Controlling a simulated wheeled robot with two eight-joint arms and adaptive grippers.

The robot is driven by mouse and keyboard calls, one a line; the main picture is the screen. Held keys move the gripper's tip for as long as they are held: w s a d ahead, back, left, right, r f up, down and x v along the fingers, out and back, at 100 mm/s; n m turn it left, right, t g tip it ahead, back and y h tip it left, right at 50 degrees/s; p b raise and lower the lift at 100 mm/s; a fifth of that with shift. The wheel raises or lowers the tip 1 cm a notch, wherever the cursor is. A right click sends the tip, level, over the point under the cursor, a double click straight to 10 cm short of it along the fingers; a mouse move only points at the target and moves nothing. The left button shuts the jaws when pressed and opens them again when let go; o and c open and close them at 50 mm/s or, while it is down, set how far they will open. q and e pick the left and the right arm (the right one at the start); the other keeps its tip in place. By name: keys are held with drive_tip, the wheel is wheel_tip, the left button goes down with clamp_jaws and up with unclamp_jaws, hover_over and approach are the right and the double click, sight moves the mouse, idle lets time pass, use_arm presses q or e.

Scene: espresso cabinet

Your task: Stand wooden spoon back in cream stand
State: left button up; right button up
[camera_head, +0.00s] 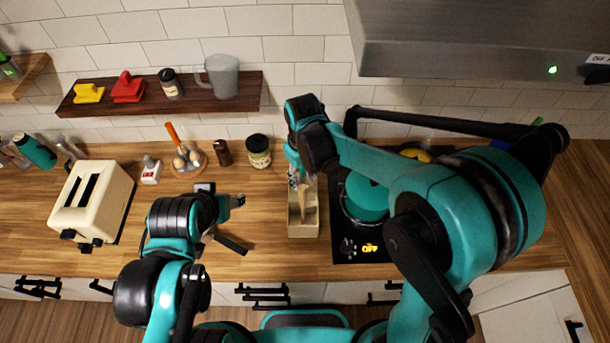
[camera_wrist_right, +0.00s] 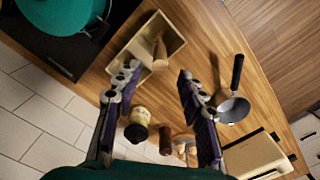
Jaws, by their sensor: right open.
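The cream stand (camera_head: 304,231) is an open box on the counter, left of the hob; it also shows in the right wrist view (camera_wrist_right: 172,27). The wooden spoon (camera_head: 303,198) is inside the stand, tilted, with part of it above the rim; the right wrist view shows it too (camera_wrist_right: 160,52). My right gripper (camera_head: 295,178) is over the back part of the stand. In the right wrist view its fingers (camera_wrist_right: 157,92) are wide apart with nothing between them. My left gripper (camera_head: 236,201) is low over the counter, left of the stand; its jaw opening is unclear.
A small pan (camera_wrist_right: 233,108) with a black handle lies near my left gripper. A green pot (camera_head: 364,198) stands on the black hob at the right. A jar (camera_head: 258,152) and a pepper mill (camera_head: 223,153) stand behind; a cream toaster (camera_head: 92,203) is at the left.

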drive_tip(key=shift+d+r, duration=0.2)
drive_tip(key=shift+r, duration=0.25)
drive_tip(key=s+d+r+m+t, duration=0.3)
drive_tip(key=s+d, duration=0.3)
drive_tip(key=d, duration=0.2)
drive_tip(key=s+d+r+m+t, duration=0.3)
drive_tip(key=s+d+r+t, duration=0.1)
drive_tip(key=d, duration=0.5)
drive_tip(key=shift+s+d+r+m, duration=0.15)
drive_tip(key=shift+s+r+m, duration=0.25)
drive_tip(key=shift+s+r, duration=0.5)
drive_tip(key=shift+f, duration=0.15)
